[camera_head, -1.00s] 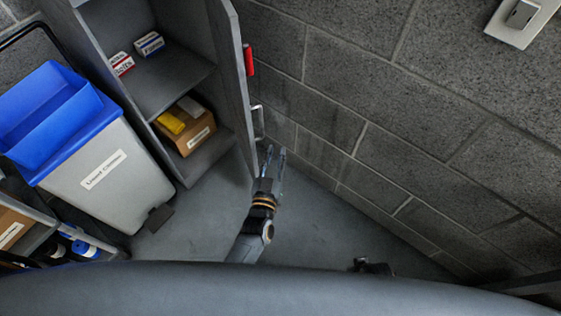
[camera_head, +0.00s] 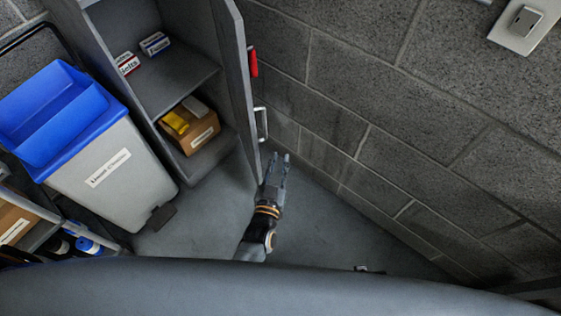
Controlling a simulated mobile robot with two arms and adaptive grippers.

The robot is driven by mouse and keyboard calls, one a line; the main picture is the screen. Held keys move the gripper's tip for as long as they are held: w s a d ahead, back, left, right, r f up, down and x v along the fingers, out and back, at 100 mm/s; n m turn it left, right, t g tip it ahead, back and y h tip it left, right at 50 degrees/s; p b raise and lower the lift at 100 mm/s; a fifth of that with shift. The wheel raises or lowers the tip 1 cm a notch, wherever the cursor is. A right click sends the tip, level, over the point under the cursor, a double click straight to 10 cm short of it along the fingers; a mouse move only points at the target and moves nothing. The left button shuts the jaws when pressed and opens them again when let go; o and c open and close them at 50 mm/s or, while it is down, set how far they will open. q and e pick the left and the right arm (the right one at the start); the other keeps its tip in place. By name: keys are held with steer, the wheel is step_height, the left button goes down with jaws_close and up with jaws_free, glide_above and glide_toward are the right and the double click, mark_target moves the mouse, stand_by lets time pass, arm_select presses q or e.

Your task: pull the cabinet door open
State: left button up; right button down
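The grey cabinet (camera_head: 88,20) stands at the upper left, with small boxes on its shelves. Its door (camera_head: 236,75) stands wide open, seen nearly edge-on, swung out toward the block wall. A metal pull handle (camera_head: 262,123) and a red piece (camera_head: 253,62) sit on the door's outer face, on its right in view. My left gripper (camera_head: 279,160) is just below the handle, near the door's lower end, with nothing visible in it. Its fingers look close together, and their opening is unclear. My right gripper (camera_head: 368,268) barely shows above my body's edge; its fingers cannot be made out.
A grey bin with a blue top (camera_head: 60,115) stands left of the cabinet. A cart with a brown box (camera_head: 12,222) is at the lower left. The block wall (camera_head: 400,130) closes off the right side. Bare floor (camera_head: 205,225) lies between bin and wall.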

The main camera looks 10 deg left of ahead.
arm_select(q)
steer(key=s, duration=0.8)
steer(key=shift+a, duration=0.45)
steer(key=shift+f, duration=0.1)
steer(key=shift+c, duration=0.4)
